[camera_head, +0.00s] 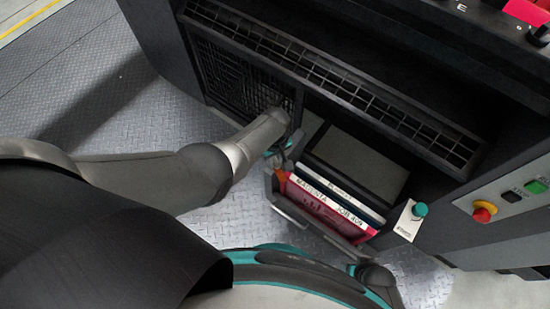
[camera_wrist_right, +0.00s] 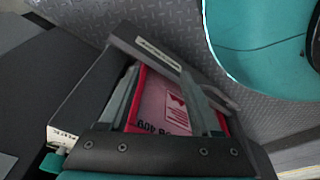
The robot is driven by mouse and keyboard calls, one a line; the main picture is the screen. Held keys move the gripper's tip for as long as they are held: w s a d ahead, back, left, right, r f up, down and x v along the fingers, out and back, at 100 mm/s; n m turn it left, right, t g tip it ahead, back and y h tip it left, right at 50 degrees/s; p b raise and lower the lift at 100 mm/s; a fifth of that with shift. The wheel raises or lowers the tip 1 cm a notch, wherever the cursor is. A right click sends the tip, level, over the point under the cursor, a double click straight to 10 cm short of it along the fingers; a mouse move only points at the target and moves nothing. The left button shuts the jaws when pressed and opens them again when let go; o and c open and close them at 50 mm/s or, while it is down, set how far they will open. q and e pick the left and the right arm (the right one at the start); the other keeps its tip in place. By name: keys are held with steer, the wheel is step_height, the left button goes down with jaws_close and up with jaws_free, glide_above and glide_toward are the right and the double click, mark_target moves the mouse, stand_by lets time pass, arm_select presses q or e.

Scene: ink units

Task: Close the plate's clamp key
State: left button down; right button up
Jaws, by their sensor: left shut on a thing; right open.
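A red-framed plate lettered MAGENTA (camera_head: 322,208) stands in an open dark tray (camera_head: 300,219) at the machine's lower front. It also shows upside down in the right wrist view (camera_wrist_right: 163,103). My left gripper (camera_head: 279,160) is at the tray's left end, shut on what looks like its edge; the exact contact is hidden. My right gripper (camera_wrist_right: 163,80) is open, its fingers either side of the plate in view; I cannot tell whether they touch it. A teal knob (camera_head: 420,209) on a white panel is right of the tray. I cannot make out a clamp key for certain.
A dark machine body with a grille (camera_head: 240,80) rises behind the tray. A control panel (camera_head: 505,195) with a red stop button (camera_head: 484,211) and a green button (camera_head: 536,187) is at the right. Grey patterned floor (camera_head: 150,120) is clear at the left.

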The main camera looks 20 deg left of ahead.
arm_select(q)
steer(key=n, duration=0.4)
steer(key=shift+n, duration=0.4)
stand_by(0.4)
steer(key=c, duration=0.8)
jaws_free()
steer(key=shift+o, duration=0.2)
